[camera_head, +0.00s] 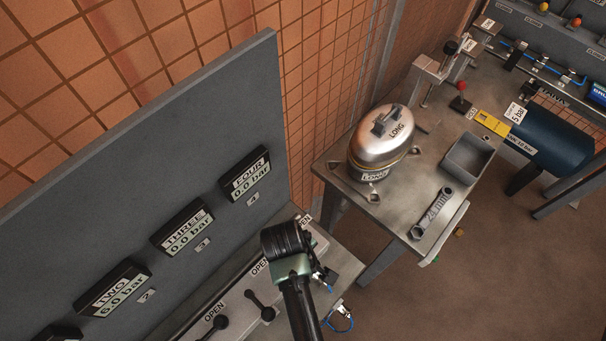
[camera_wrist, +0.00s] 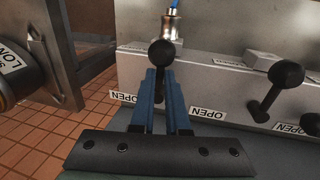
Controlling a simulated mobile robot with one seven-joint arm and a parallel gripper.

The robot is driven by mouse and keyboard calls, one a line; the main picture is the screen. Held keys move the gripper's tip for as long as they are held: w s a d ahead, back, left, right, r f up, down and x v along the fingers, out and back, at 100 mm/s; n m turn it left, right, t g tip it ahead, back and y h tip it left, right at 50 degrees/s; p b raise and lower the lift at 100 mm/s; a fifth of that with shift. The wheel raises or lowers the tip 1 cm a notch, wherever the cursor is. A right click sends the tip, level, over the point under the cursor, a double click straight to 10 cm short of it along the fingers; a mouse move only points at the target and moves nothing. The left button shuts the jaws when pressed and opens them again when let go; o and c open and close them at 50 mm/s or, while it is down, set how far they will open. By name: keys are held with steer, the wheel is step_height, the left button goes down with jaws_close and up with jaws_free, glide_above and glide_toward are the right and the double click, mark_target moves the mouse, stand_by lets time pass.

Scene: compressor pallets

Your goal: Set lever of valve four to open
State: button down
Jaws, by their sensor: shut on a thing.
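My gripper (camera_wrist: 160,78) has its two blue fingers closed around a black ball-knobbed lever (camera_wrist: 161,53) in the wrist view. This is the end lever of the row, by the valve-four side; its knob stands just beyond the fingertips. An OPEN label (camera_wrist: 123,97) lies just left of the fingers. In the head view my dark wrist hides the lever and fingers, below the gauge FOUR (camera_head: 248,178), which reads 0.0 bar. I cannot tell how far the lever is turned.
Another black lever (camera_wrist: 281,86) stands to the right, with an OPEN label (camera_wrist: 207,113) between. Gauges THREE (camera_head: 184,230) at 0.0 bar and TWO (camera_head: 113,288) at 6.0 bar hang on the grey panel (camera_head: 150,150). A metal table (camera_head: 405,200) with a tank stands beyond.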

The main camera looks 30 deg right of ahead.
steer(key=shift+d+r+n+p, duration=0.1)
steer(key=shift+n+p, duration=0.2)
stand_by(0.8)
steer(key=n, duration=0.1)
steer(key=n+p, duration=0.1)
steer(key=d+n+p, duration=0.1)
steer(key=shift+w+n+t, duration=0.25)
steer(key=shift+n+t, duration=0.05)
steer(key=shift+n, duration=0.1)
steer(key=n, duration=0.3)
steer(key=w+d+n+y+p, duration=0.1)
steer(key=shift+t, duration=0.3)
steer(key=n, duration=0.1)
steer(key=w+n, duration=0.1)
steer(key=n, duration=0.3)
steer(key=shift+w+d+y, duration=0.15)
steer(key=shift+d+y, duration=0.15)
steer(key=shift+y, duration=0.1)
steer(key=shift+w+n+y+b, duration=0.2)
steer(key=shift+w+n+b, duration=0.15)
steer(key=shift+n, duration=0.7)
steer(key=shift+w+n+y+b, duration=0.2)
steer(key=shift+w+n+b, duration=0.1)
steer(key=shift+n, duration=0.75)
steer(key=c, duration=0.9)
jaws_free()
